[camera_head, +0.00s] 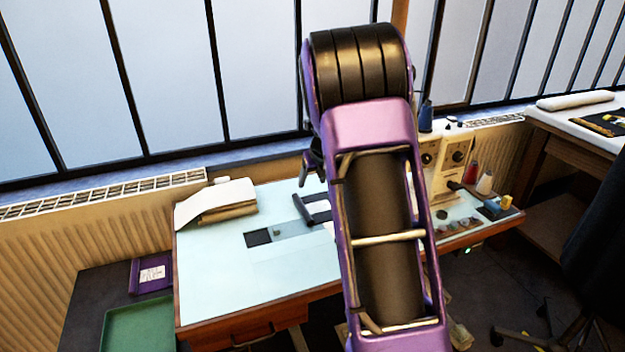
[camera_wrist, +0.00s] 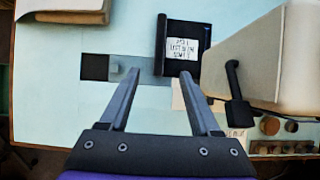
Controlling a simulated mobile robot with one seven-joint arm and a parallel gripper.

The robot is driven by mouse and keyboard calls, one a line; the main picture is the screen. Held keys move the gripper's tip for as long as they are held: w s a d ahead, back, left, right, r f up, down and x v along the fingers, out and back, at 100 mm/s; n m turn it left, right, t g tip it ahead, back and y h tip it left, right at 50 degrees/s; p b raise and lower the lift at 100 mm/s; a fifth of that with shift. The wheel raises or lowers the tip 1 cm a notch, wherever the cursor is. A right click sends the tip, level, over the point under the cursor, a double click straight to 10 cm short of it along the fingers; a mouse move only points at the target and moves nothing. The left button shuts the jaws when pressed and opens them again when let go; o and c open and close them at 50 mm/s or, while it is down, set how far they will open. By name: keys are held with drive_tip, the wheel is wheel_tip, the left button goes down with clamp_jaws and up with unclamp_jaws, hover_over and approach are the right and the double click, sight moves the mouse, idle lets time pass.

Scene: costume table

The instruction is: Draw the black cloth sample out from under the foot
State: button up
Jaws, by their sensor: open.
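A cream sewing machine (camera_wrist: 265,50) with a dark bracket is close right of my fingers. Folded cloth (camera_head: 216,202) lies at the table's back left. Spools and buttons sit at the right. The front left of the tabletop (camera_head: 220,295) is clear.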

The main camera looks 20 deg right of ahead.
sight(302, 206)
drive_tip(key=shift+f, duration=0.1)
drive_tip(key=b+x, duration=0.2)
drive_tip(key=x, duration=1.5)
drive_tip(key=shift+w+f, duration=0.1)
clamp_jaws()
